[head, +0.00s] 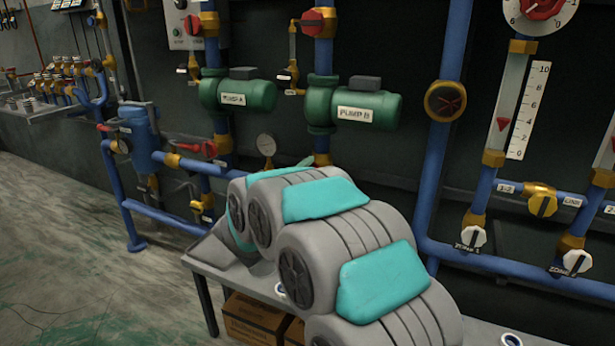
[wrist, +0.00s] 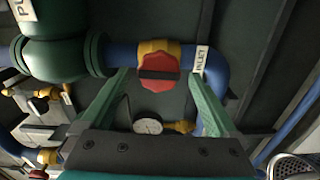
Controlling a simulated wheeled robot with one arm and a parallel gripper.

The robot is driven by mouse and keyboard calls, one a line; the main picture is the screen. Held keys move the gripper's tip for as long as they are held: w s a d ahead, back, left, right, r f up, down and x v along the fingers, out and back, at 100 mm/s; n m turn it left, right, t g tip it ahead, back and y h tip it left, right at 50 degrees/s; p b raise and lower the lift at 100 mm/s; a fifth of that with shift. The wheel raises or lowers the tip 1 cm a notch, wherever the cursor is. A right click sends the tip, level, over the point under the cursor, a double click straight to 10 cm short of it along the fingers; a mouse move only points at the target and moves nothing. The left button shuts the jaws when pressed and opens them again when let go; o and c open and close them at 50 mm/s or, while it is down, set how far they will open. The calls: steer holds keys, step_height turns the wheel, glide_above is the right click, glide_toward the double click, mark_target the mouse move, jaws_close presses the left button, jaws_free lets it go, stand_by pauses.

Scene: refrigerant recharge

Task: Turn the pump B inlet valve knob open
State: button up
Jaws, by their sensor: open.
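The red inlet valve knob (wrist: 158,72) sits on a brass valve body on a blue pipe in the wrist view. A white tag reading INLET (wrist: 200,60) is just right of it. A dark bar crosses the knob's face, roughly level in the picture. My gripper (wrist: 159,76) is open, with one green finger on each side of the knob; I cannot tell whether either finger touches it. Green pump B (head: 366,110) shows in the head view, and a green pump housing (wrist: 58,45) is left of the knob in the wrist view. My arm hides the knob in the head view.
A round gauge (wrist: 148,126) is below the knob in the wrist view. Pump A (head: 246,95) stands left of pump B. Another red knob (head: 312,22) is on the pipe above pump B. A cardboard box (head: 253,318) is low under a grey bench. Open floor lies left.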

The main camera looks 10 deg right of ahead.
steer(key=v, duration=0.6)
stand_by(0.3)
steer(key=s+a+y, duration=0.1)
steer(key=a+y, duration=0.6)
steer(key=y, duration=0.2)
steer(key=s+a+f+m+g+y, duration=0.1)
steer(key=s+a+f+g+y, duration=0.15)
steer(key=s, duration=0.35)
steer(key=s+a+f+m+g+y, duration=0.1)
steer(key=s+f+g+y, duration=0.15)
steer(key=s, duration=0.35)
steer(key=s+d+f+m+g+h, duration=0.1)
steer(key=s+d, duration=0.4)
steer(key=s, duration=0.7)
steer(key=s+d+f+m+g+h, duration=0.1)
steer(key=s+d+f+m+g, duration=0.2)
steer(key=s, duration=0.9)
steer(key=s+d+f+m+g+h, duration=0.1)
steer(key=s+d+f+m+g, duration=0.1)
steer(key=s+d+m+g, duration=0.2)
steer(key=s+d+g, duration=0.3)
steer(key=s, duration=0.5)
